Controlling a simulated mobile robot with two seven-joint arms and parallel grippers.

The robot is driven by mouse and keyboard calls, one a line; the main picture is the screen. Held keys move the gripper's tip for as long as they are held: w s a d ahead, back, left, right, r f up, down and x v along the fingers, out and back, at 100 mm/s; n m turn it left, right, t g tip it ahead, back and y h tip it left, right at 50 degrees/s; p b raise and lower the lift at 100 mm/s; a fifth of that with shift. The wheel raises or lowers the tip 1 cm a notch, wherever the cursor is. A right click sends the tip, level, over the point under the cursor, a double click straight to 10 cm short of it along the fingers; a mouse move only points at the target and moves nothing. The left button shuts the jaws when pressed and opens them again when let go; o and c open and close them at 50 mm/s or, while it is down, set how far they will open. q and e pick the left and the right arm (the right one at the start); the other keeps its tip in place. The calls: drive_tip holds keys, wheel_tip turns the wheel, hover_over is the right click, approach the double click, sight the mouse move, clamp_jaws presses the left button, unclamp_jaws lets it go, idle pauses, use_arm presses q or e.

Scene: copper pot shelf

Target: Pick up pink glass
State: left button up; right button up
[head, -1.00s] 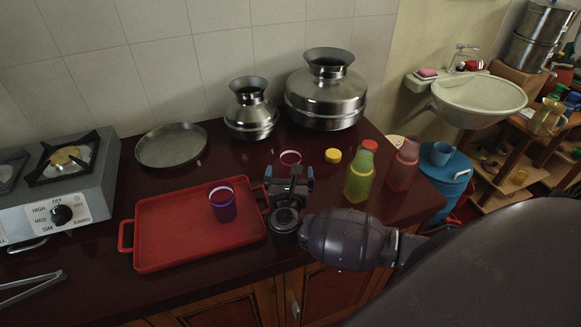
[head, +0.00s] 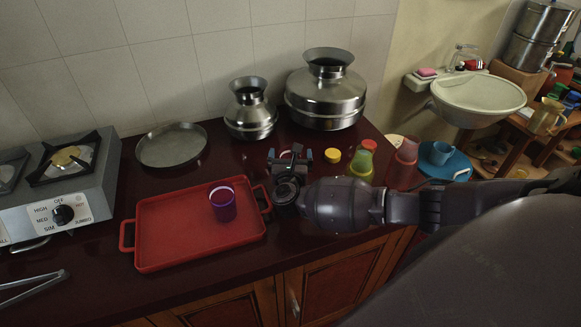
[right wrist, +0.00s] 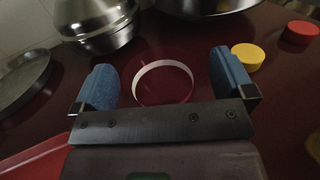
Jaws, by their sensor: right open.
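The pink glass (right wrist: 160,100) stands upright on the dark red counter, its pale round rim facing up in the right wrist view. My right gripper (head: 290,157) is open, with a blue-padded finger on each side of the glass. In the right wrist view the gripper (right wrist: 163,82) shows gaps between both fingers and the glass. In the head view the gripper hides most of the glass. A purple glass (head: 223,208) stands on the red tray (head: 170,235). My left gripper is in neither view.
Two steel pots (head: 250,118) (head: 325,98) stand behind the gripper. A yellow lid (head: 332,155) and a green-yellow bottle (head: 362,162) are to its right. A steel plate (head: 172,146) and a stove (head: 60,195) are at left. Tongs (head: 35,285) lie at front left.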

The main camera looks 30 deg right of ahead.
drive_tip(key=c, duration=1.1)
drive_tip(key=shift+c, duration=0.6)
drive_tip(key=shift+r, duration=0.15)
